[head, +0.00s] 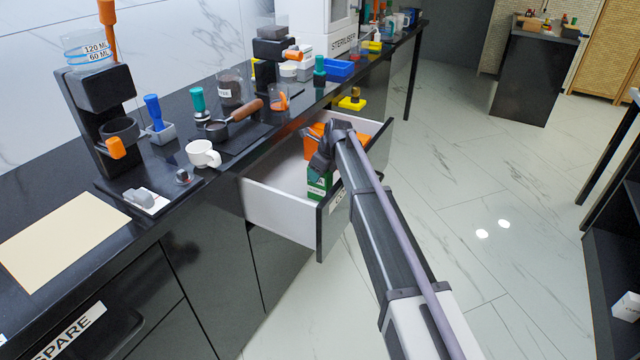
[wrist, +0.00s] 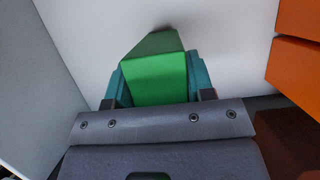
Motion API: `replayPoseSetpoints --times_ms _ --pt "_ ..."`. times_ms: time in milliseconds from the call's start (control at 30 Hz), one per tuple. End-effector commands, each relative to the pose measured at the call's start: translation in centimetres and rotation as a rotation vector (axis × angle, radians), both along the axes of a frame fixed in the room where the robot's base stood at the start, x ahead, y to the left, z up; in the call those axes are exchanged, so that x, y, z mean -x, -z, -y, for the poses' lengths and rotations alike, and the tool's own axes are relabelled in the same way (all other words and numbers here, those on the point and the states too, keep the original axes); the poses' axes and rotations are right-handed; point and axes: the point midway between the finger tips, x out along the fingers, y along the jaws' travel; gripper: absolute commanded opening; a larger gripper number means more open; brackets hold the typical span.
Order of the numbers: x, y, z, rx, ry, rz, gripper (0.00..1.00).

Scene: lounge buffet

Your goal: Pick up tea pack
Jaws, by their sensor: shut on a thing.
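The tea pack is a green box (head: 318,184) inside the open white drawer, near the drawer's front. In the wrist view the green tea pack (wrist: 156,76) stands between my two fingers, with one teal finger against each side. My gripper (wrist: 158,85) is shut on it. In the head view my gripper (head: 321,160) reaches down into the drawer from above, and my arm hides part of the pack. I cannot tell whether the pack is clear of the drawer floor.
The drawer (head: 275,208) stands pulled out from the black counter, its front panel close to the pack. Orange boxes (wrist: 295,65) lie to the right of the pack in the drawer. A white mug (head: 203,154) stands on the counter above. The drawer's left part is empty.

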Motion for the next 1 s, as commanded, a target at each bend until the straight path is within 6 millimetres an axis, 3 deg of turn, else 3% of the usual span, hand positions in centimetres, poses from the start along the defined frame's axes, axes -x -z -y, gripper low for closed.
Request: replayPoseSetpoints --times_ms 367,800,1000 --pt "0.0 -0.6 0.0 0.000 0.000 0.000 0.23" --pt "0.0 -9.9 0.0 0.000 0.000 0.000 0.23" --pt "0.0 -10.1 0.0 0.000 0.000 0.000 0.23"
